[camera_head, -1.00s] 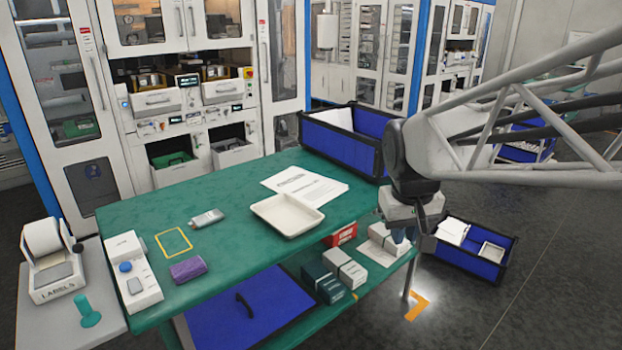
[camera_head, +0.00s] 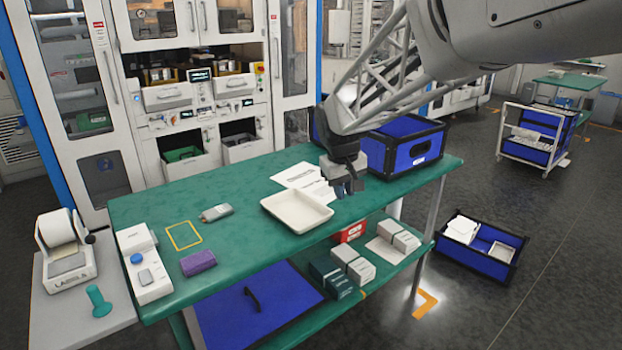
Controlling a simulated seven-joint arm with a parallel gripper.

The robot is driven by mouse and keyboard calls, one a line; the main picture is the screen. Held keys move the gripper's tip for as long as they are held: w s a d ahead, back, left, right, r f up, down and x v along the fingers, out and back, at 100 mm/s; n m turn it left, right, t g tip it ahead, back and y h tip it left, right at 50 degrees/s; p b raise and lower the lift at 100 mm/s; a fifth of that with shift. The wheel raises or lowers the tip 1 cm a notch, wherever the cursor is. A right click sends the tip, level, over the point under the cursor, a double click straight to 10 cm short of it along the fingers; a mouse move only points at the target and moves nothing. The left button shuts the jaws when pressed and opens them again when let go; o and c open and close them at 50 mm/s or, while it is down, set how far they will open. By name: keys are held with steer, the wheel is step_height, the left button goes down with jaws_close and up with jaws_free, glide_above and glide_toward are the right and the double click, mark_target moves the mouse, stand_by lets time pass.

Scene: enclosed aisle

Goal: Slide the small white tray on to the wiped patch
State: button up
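The small white tray (camera_head: 297,211) is shallow and empty, flat on the green table near the middle of its front edge. A yellow square outline (camera_head: 184,235) on the table to its left looks like the wiped patch; the green inside it is bare. My gripper (camera_head: 346,188) points down just right of the tray's right corner, apart from it in the picture. Its fingers are small and dark, so I cannot tell their gap or whether they touch the table. Nothing shows held in it.
A grey tube (camera_head: 216,213) lies between the outline and the tray. A purple block (camera_head: 198,263) lies in front of the outline, and a white box with a blue button (camera_head: 143,265) stands left. Papers (camera_head: 301,178) lie behind the tray. A blue bin (camera_head: 405,146) stands behind my gripper.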

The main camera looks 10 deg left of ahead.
steer(key=w+a+f+n, duration=0.2)
steer(key=w+a+f, duration=0.4)
steer(key=a, duration=0.5)
steer(key=w+a+f+n, duration=0.1)
steer(key=w+a+f, duration=0.5)
steer(key=w+a, duration=0.2)
steer(key=a, duration=0.2)
steer(key=shift+a+f+n+h, duration=0.25)
steer(key=shift+a+n+h, duration=0.05)
steer(key=shift+a+n, duration=0.1)
steer(key=shift+w+d, duration=0.1)
steer(key=shift+w+d+f, duration=0.15)
steer(key=shift+w+f, duration=0.05)
steer(key=shift+f, duration=1.05)
steer(key=shift+w+d+f, duration=0.15)
steer(key=shift+d+f, duration=0.05)
steer(key=shift+f, duration=1.1)
steer(key=shift+w+d+f, duration=0.15)
steer(key=shift+w+f, duration=0.05)
steer(key=shift+f, duration=1.05)
jaws_close()
